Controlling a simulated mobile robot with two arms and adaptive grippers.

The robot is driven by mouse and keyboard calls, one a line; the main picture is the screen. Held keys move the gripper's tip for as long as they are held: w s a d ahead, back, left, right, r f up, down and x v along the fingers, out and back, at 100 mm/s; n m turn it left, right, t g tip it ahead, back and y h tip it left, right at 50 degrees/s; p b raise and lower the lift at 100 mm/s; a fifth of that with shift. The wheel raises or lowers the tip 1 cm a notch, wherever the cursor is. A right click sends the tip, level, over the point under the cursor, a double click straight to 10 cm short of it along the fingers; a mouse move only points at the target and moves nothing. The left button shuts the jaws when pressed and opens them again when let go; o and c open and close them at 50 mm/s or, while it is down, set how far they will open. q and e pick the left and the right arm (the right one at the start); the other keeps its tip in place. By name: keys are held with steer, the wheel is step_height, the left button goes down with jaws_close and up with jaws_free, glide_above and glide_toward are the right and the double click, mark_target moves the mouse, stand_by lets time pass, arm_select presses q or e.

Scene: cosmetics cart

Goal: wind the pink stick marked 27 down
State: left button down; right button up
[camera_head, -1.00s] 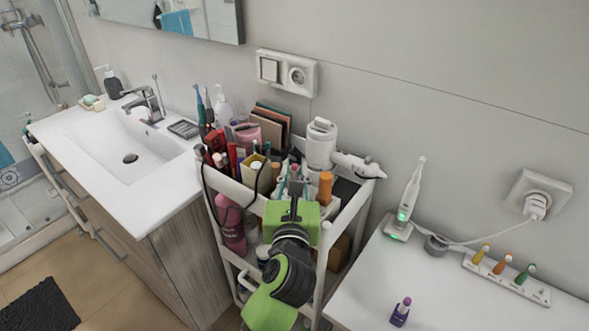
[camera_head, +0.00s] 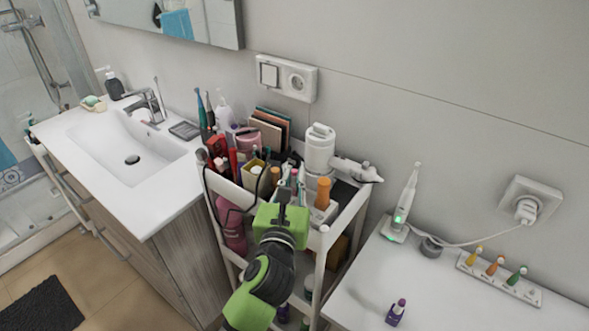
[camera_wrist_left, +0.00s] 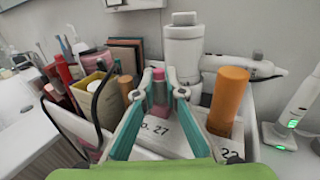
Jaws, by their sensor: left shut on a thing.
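The pink stick (camera_wrist_left: 158,88) stands upright in the cart's top, behind a white label reading "No. 27" (camera_wrist_left: 155,128) in the left wrist view. Its pink tip also shows in the head view (camera_head: 294,173). My left gripper (camera_wrist_left: 160,76) has its teal fingers closed around the stick from both sides, near its upper part. In the head view the green left gripper (camera_head: 285,196) reaches over the front of the cart, and its body hides the lower part of the stick. How far the stick is wound out is hard to tell. My right gripper is not in view.
An orange cylinder (camera_wrist_left: 228,98) stands close on the right, by another label. A white appliance (camera_wrist_left: 184,50) stands behind. Pouches, brushes and bottles crowd the left of the cart (camera_head: 348,216). The white counter (camera_head: 440,285) at right has free room around a small purple bottle (camera_head: 396,312).

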arm_select(q)
steer(key=m+h+p, duration=0.1)
steer(key=h+p, duration=0.1)
steer(key=m+g+h+p, duration=0.1)
steer(key=m+h+p, duration=0.1)
steer(key=m+g+h+p, duration=0.1)
steer(key=h+p, duration=0.1)
steer(key=shift+w+a+r+p, duration=0.1)
steer(key=shift+a+r+p, duration=0.15)
steer(key=shift+a+p, duration=0.1)
steer(key=shift+d+f+m+g+h+p, duration=0.15)
steer(key=shift+m+g+h+p, duration=0.35)
steer(key=shift+m+g+h, duration=0.35)
steer(key=shift+f+m+g+h, duration=0.1)
steer(key=shift+m+g+h, duration=1)
steer(key=shift+h, duration=0.45)
steer(key=shift+d, duration=0.1)
steer(key=c, duration=2.4)
jaws_free()
steer(key=shift+o, duration=0.2)
